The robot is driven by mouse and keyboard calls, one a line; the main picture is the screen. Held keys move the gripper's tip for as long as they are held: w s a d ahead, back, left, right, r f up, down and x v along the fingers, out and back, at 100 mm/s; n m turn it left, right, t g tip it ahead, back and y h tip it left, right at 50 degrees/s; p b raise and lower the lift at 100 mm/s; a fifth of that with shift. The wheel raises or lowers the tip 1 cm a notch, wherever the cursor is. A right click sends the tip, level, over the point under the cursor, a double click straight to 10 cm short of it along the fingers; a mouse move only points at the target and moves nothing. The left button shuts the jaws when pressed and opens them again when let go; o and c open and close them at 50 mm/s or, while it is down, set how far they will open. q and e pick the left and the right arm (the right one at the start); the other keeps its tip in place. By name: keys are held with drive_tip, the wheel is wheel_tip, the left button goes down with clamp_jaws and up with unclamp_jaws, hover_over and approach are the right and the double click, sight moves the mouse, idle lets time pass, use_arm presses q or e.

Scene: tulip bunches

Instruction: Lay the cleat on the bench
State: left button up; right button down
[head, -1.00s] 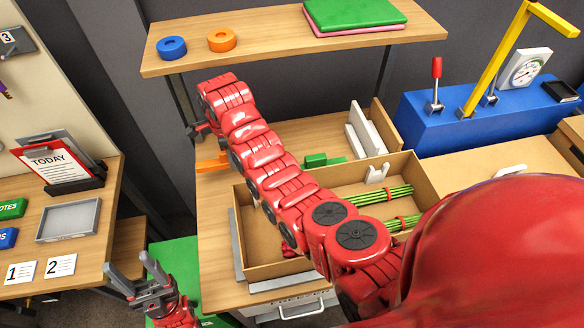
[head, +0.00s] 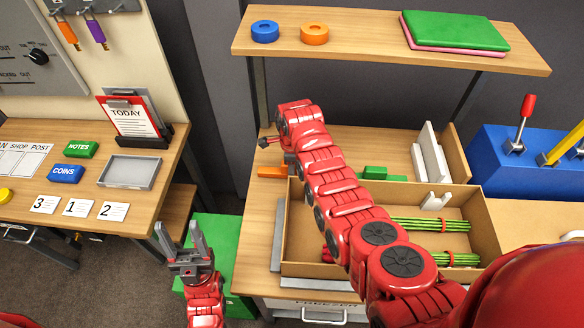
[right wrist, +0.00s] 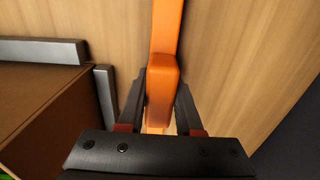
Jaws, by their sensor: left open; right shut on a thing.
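The orange cleat (right wrist: 163,85) is a long bar with a thicker block, lying between my right fingers in the right wrist view. My right gripper (right wrist: 161,95) is shut on it, close over the wooden bench (right wrist: 235,60). I cannot tell whether the cleat touches the wood. In the head view part of the cleat (head: 272,172) shows at the bench's left side, left of the cardboard tray; my right arm hides much of that hand. My left gripper (head: 189,248) is open and empty, fingers up, left of the bench.
The cardboard tray (head: 490,238) holds green stem bunches (head: 430,225) and a white notched piece (head: 436,201). Green blocks (head: 382,173) lie behind it. A shelf (head: 370,48) overhangs the bench's back. A side table (head: 30,190) stands left. A green box (head: 222,240) is low between them.

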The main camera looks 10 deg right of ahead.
drive_tip(key=shift+f, duration=0.2)
drive_tip(key=c, duration=0.6)
unclamp_jaws()
drive_tip(key=shift+r, duration=0.1)
